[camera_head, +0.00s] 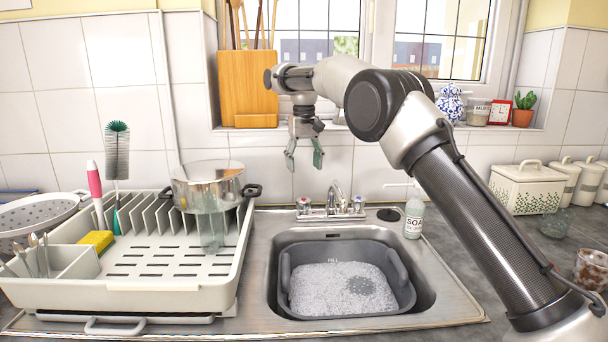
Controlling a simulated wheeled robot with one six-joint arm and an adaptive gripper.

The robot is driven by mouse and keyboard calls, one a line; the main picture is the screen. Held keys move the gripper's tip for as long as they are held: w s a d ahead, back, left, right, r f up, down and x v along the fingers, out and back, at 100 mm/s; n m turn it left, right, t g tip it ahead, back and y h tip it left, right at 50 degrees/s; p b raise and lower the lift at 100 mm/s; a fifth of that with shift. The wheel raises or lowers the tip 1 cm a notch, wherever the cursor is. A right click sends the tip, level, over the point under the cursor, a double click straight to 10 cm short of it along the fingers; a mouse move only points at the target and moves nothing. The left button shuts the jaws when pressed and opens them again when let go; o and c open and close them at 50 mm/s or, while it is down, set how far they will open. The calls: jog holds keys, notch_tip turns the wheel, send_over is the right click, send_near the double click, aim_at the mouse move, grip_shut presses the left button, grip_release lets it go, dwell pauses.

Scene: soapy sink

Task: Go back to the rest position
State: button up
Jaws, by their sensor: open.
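My gripper (304,155) hangs pointing down in the upper middle of the head view. Its two fingers are spread apart, with nothing between them. It is above the faucet (336,200) as seen here, in front of the tiled wall. My arm reaches in from the lower right and bends over to the gripper.
A grey basin (285,268) of suds sits in the sink. A dish rack (160,297) at left holds a steel pot (205,172) and a tall green brush (118,150). A soap bottle (414,218) stands right of the faucet. A wooden utensil holder (247,85) stands on the sill.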

jog(key=s+d+r+m+t, duration=0.1)
jog(key=s+d+r, duration=0.35)
jog(key=d, duration=0.35)
jog(key=s+d+r, duration=0.4)
jog(key=s+d, duration=0.2)
jog(key=d, duration=0.2)
jog(key=s+d+r+m+t, duration=0.1)
jog(key=s+d+r, duration=0.3)
jog(key=s+d, duration=0.3)
jog(key=s+d+f+t, duration=0.1)
jog(key=s+d+f, duration=0.1)
jog(key=s+d, duration=0.95)
jog(key=s+d+f, duration=0.1)
jog(key=s+f, duration=0.3)
jog(key=s, duration=0.4)
jog(key=s+d+f+m+t, duration=0.1)
jog(key=s+d+f, duration=0.1)
jog(key=s+f, duration=0.3)
jog(key=s, duration=0.2)
jog(key=shift+s+f+m, duration=0.2)
jog(key=shift+s+m, duration=0.1)
jog(key=shift+s, duration=0.1)
